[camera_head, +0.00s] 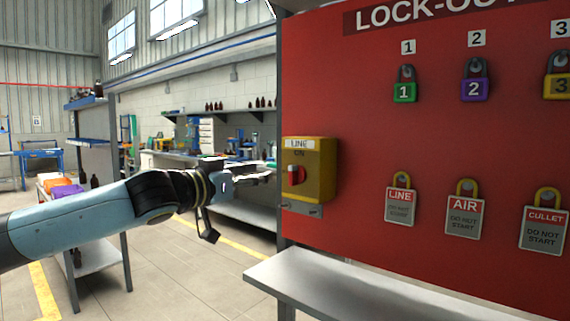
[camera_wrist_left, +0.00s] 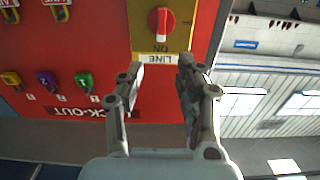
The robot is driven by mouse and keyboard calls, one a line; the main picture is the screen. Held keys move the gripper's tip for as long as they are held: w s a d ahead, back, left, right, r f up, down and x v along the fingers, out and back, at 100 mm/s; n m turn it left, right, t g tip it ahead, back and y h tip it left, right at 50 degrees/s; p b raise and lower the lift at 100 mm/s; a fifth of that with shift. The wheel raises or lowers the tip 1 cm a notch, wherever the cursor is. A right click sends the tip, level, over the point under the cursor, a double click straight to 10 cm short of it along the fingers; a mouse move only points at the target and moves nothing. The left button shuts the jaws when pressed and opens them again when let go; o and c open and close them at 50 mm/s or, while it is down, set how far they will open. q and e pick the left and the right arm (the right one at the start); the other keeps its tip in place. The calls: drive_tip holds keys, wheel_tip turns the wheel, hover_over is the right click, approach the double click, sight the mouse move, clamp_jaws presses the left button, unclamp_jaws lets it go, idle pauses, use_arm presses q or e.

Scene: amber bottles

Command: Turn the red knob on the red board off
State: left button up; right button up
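The red knob (camera_head: 295,175) is on the front of a yellow box (camera_head: 322,168) labelled LINE, with ON below it, on the left edge of the red board (camera_head: 350,100). The knob's grip stands upright. My left gripper (camera_head: 262,174) is just left of the box in the head view, apart from the knob. In the left wrist view, which is upside down, the knob (camera_wrist_left: 161,22) lies beyond the two spread fingertips of my left gripper (camera_wrist_left: 161,64), with nothing between them. My right gripper is not in view.
Several padlocks, such as the green one (camera_head: 404,90), and tags, such as the LINE tag (camera_head: 400,208), hang on the board. A grey shelf (camera_head: 340,288) juts out below it. Behind my left arm is a metal table (camera_head: 98,258). The floor between is open.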

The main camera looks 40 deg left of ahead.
sight(290, 171)
use_arm(q)
drive_tip(key=w, duration=0.3)
drive_tip(key=w+b, duration=0.1)
drive_tip(key=w, duration=0.5)
drive_tip(key=shift+w+d+f+b, duration=0.25)
drive_tip(key=shift+w+f+b, duration=0.05)
drive_tip(key=shift+b, duration=0.05)
drive_tip(key=shift+w+d, duration=0.1)
drive_tip(key=shift+w, duration=0.55)
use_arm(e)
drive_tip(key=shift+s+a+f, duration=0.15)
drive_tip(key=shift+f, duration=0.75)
use_arm(q)
drive_tip(key=shift+c, duration=0.4)
clamp_jaws()
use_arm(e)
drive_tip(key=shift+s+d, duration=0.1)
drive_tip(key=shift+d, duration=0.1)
